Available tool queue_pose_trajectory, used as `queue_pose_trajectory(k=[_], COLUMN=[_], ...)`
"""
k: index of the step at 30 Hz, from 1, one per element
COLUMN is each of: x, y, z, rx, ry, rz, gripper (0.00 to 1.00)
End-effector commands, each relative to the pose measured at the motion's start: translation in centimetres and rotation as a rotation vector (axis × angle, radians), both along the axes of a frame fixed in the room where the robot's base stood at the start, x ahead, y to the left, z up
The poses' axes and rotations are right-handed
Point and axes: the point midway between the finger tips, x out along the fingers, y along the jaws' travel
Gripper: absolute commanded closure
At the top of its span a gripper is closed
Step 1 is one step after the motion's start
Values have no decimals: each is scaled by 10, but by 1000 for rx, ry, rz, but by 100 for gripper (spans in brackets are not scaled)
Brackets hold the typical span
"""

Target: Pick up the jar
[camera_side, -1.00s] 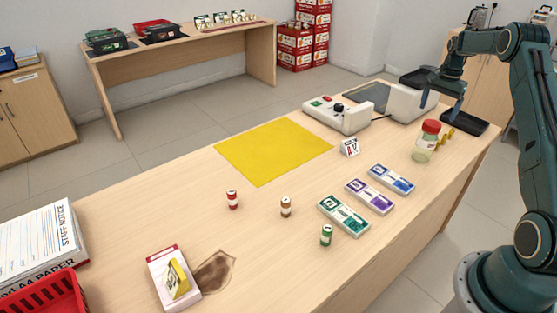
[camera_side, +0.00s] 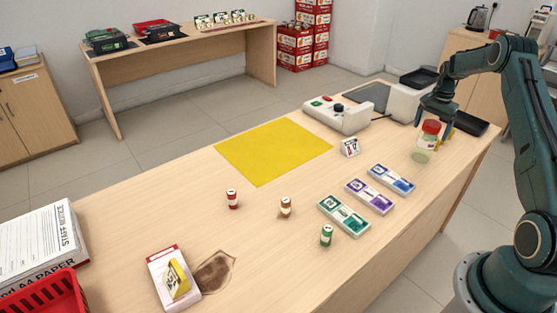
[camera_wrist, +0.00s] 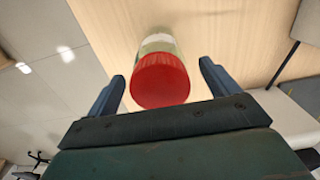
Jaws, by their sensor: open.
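The jar (camera_side: 424,149) is clear with a red lid (camera_side: 431,127) and stands upright near the right end of the counter. In the wrist view its red lid (camera_wrist: 160,80) shows just ahead of the jaws, with the jar body partly hidden behind it. My gripper (camera_side: 434,124) is open and empty. Its two blue fingers are on either side of the lid in the wrist view (camera_wrist: 162,82). In the side view the fingers are close to the lid. I cannot tell whether either finger touches it.
Blue (camera_side: 391,180), purple (camera_side: 370,197) and green (camera_side: 343,216) trays lie in front. A yellow mat (camera_side: 272,151) covers the middle, and a dark tray (camera_side: 468,124) lies behind the jar.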

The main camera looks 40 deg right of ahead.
Motion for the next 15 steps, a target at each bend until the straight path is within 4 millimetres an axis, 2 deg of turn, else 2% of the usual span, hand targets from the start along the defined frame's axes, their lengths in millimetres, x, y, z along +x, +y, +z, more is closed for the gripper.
queue_pose_trajectory(k=[5, 15], x=[0, 0], y=[0, 0], z=[-13, -14], rx=[0, 0], ry=[0, 0], rz=[0, 0], gripper=[13, 13])
